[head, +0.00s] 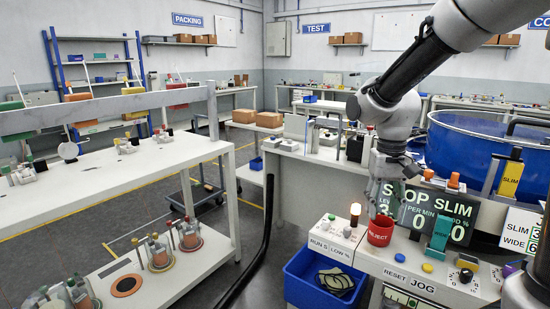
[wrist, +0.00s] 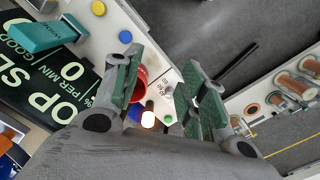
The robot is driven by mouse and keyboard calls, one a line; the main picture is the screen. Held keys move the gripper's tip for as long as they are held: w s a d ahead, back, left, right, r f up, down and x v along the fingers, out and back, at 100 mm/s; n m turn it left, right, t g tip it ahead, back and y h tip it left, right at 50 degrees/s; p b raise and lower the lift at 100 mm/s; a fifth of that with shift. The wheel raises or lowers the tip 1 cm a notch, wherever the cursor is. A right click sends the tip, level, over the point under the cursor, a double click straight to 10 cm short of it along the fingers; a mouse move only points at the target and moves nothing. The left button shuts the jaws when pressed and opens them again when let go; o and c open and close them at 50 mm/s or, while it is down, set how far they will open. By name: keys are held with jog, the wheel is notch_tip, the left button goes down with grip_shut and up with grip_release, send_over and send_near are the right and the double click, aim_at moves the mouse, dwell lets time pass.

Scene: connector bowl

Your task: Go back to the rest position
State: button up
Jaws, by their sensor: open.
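My gripper (head: 382,196) hangs pointing down just above and behind the red REJECT cup (head: 380,231) on the white control bench. In the wrist view my gripper (wrist: 160,82) has its two green-padded fingers spread apart with nothing held between them. The red cup (wrist: 140,83) shows partly behind the left finger there. My arm reaches in from the upper right of the head view. The lit lamp (head: 355,212) stands left of the cup; it also shows in the wrist view (wrist: 148,118).
A large blue bowl (head: 470,150) stands right of my gripper. The STOP SLIM display (head: 425,212) and a teal lever (head: 440,233) are close by. A blue bin (head: 300,283) with dark flat pieces sits below the bench front. Open grey floor (head: 110,215) lies to the left.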

jog(key=s+d+r+t, duration=0.2)
jog(key=s+d+r, duration=0.2)
jog(key=s, duration=0.4)
jog(key=s+d+r+t, duration=0.3)
jog(key=s+d+r, duration=0.2)
jog(key=s, duration=0.4)
jog(key=shift+d+n, duration=0.3)
jog(key=shift+d, duration=0.05)
